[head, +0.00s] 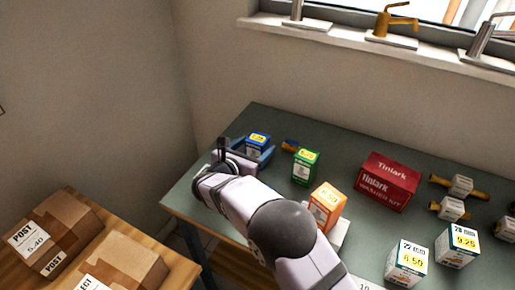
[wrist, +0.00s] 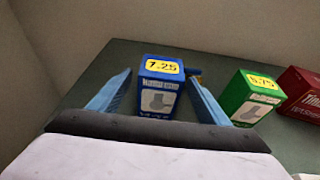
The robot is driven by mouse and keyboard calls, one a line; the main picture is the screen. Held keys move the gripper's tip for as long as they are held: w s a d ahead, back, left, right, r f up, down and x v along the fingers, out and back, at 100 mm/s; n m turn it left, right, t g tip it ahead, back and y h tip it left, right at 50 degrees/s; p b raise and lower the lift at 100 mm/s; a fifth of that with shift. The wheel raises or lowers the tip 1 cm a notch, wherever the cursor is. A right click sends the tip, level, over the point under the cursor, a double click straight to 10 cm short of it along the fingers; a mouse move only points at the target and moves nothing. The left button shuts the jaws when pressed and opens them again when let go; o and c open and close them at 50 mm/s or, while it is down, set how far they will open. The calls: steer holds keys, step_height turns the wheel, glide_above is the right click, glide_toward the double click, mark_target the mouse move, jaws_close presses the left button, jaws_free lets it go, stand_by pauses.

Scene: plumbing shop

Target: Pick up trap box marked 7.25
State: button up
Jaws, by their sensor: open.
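The blue trap box (wrist: 158,92) has a yellow label reading 7.25 on its top. It stands upright on the grey-green table (wrist: 98,70). In the wrist view it sits between the two blue fingers of my gripper (wrist: 160,98), with a gap showing on the right and a narrower one on the left. My gripper is open around it and holds nothing. In the head view the blue box (head: 258,143) is near the table's far left corner, its lower part hidden by my gripper (head: 256,155).
A green box (head: 306,166) stands just right of the blue one. Further right are an orange box (head: 326,205), a red Tinlark box (head: 389,181) and white boxes (head: 407,263). A small blue and brass piece (head: 290,146) lies behind. Cardboard parcels (head: 50,232) sit at lower left.

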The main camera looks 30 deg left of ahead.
steer(key=shift+x, duration=1.15)
steer(key=c, duration=1.3)
steer(key=shift+r, duration=0.1)
steer(key=shift+r, duration=0.1)
step_height(320, 180, up, 10)
steer(key=shift+f+b, duration=0.1)
steer(key=shift+b, duration=0.5)
